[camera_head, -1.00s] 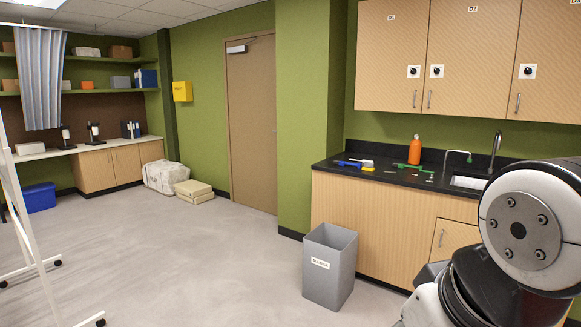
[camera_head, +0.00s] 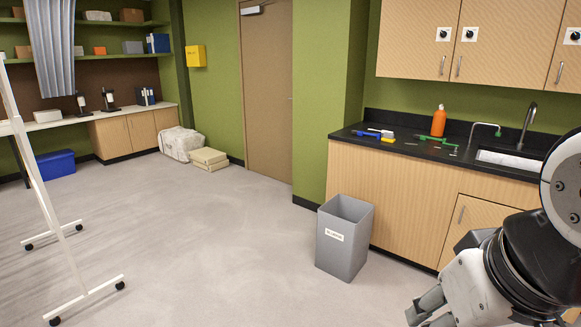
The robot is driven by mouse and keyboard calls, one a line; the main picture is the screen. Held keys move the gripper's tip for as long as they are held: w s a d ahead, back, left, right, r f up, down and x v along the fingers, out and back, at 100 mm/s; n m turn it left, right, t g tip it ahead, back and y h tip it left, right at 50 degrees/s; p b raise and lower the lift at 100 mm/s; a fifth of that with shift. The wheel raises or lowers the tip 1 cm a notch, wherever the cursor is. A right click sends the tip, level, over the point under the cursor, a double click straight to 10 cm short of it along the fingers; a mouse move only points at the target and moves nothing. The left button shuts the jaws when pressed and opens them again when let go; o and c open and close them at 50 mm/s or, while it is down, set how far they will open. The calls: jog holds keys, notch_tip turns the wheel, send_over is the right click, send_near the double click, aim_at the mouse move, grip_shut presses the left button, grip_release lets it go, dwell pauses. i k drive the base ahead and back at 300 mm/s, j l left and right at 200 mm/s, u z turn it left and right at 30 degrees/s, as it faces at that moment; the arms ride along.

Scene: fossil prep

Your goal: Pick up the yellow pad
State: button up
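A small yellow piece (camera_head: 388,140), which looks like the yellow pad, lies on the black counter near its front edge, left of the sink. A white item (camera_head: 386,133) sits just behind it and a blue item (camera_head: 366,133) to its left; I cannot tell whether they touch it. My arm fills the lower right corner, well in front of the counter. Two grey prongs at its lower end may be my gripper (camera_head: 433,307), partly cut off by the frame's bottom edge. Whether it is open or shut is unclear.
A grey bin (camera_head: 344,238) stands on the floor against the counter cabinet (camera_head: 410,195). An orange bottle (camera_head: 439,121), a green tool (camera_head: 438,139) and a sink (camera_head: 508,160) are on the counter. A white wheeled frame (camera_head: 62,235) stands at left. The middle floor is clear.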

aim_at(387, 137)
jog(key=i+l+z, duration=0.15)
jog(key=i+z, duration=0.6)
jog(key=i, duration=0.2)
jog(key=i+j+z, duration=0.15)
jog(key=i+z, duration=0.25)
jog(key=i+u, duration=0.1)
jog(key=i, duration=0.4)
jog(key=i+l+u, duration=0.15)
jog(key=i, duration=0.35)
jog(key=i+l+u, duration=0.1)
jog(key=i, duration=0.4)
jog(key=i+l+u, duration=0.1)
jog(key=i, duration=0.35)
jog(key=i+l+u, duration=0.8)
jog(key=i, duration=0.2)
